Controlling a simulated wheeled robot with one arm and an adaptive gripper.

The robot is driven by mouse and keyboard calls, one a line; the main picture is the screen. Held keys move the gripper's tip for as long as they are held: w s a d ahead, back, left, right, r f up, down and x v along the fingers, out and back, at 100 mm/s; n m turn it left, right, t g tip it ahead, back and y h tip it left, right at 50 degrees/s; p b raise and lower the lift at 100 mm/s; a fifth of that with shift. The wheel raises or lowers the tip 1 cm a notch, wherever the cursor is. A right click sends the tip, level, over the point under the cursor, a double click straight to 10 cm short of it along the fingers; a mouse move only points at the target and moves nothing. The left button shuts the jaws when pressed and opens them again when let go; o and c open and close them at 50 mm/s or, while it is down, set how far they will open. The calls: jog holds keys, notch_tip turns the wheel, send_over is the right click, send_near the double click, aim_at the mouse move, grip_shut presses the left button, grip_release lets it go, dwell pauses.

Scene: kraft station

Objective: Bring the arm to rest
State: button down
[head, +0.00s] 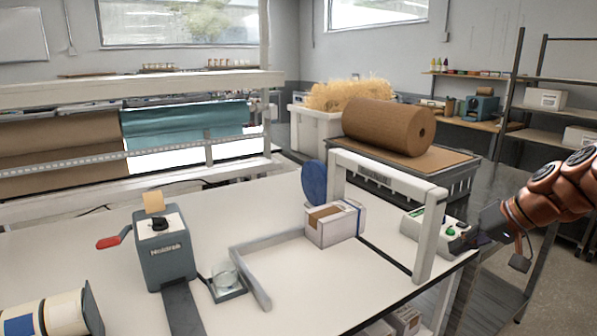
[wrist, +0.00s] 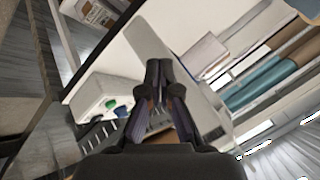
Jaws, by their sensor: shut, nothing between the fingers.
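My gripper (wrist: 158,68) is shut and empty in the wrist view, its two dark fingers together. In the head view my orange-brown arm comes in from the right edge, and my gripper (head: 470,240) hangs at the right end of the white table (head: 200,250), partly against a dark background. It is close to the control box (head: 425,227) with a green button. In the wrist view the control box (wrist: 105,98) lies left of the fingers, and the white frame shows behind them. I cannot tell whether my gripper touches anything.
A white arch frame (head: 390,180) stands on the table left of my gripper. A small carton (head: 335,226) sits beside it. A grey dispenser with a red crank (head: 165,255) stands at the left. A brown paper roll (head: 385,127) lies behind. Shelves (head: 560,80) stand at the right.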

jog(key=s+a+f+n+g+h+p, duration=0.1)
jog(key=s+a+f+g, duration=0.1)
jog(key=s+a, duration=0.6)
jog(key=s+a+f+g+h+p, duration=0.1)
jog(key=s+a+f+g, duration=0.2)
jog(key=s+a, duration=0.5)
jog(key=s+f+g+h, duration=0.1)
jog(key=s+f+h, duration=0.1)
jog(key=s, duration=0.7)
jog(key=s+f+g+h+p, duration=0.1)
jog(key=s+f, duration=0.3)
jog(key=s, duration=0.6)
jog(key=shift+d+h, duration=0.15)
jog(key=shift+h, duration=0.25)
